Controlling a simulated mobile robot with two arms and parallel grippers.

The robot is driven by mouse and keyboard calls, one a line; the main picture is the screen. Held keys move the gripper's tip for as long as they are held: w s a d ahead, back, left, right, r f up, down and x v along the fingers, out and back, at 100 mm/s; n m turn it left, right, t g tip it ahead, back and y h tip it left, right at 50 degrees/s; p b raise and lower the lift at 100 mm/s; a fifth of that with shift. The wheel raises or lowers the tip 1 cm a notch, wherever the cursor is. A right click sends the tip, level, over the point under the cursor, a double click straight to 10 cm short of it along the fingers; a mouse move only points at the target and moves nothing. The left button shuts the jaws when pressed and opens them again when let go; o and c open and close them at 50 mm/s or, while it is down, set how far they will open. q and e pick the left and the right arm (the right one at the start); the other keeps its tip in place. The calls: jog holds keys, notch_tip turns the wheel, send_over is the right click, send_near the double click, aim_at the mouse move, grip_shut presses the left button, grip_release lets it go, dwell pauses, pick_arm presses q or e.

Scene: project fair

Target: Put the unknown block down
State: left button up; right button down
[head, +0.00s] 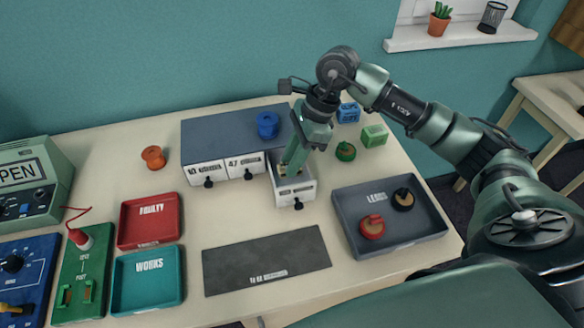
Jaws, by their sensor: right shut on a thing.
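My right gripper (289,168) points down into the open right-hand drawer (297,193) of the grey-topped cabinet (225,135). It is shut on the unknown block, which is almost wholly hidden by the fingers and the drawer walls. A little yellow-orange shows by the fingertips, but I cannot tell if it is the block or drawer contents. I cannot tell whether the block touches the drawer floor. My left gripper is not in view.
A blue spool (267,125) stands on the cabinet. Blue (348,112) and green (374,135) blocks and a green spool (345,152) lie right of it. The LEADS tray (420,228), dark mat (225,272), red FAULTY tray (128,241) and teal WORKS tray (122,304) are in front.

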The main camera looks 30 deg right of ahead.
notch_tip(320, 180, down, 4)
jog(key=shift+r+p, duration=0.15)
jog(key=shift+p, duration=0.2)
jog(key=shift+f, duration=0.25)
jog(key=c, duration=1.1)
grip_release()
jog(key=shift+c, duration=0.2)
jog(key=shift+r, duration=0.1)
jog(key=shift+r, duration=0.15)
jog(key=shift+d+r, duration=0.15)
jog(key=shift+r, duration=0.05)
jog(key=b+v, duration=0.3)
jog(key=v, duration=0.8)
jog(key=shift+r, duration=0.25)
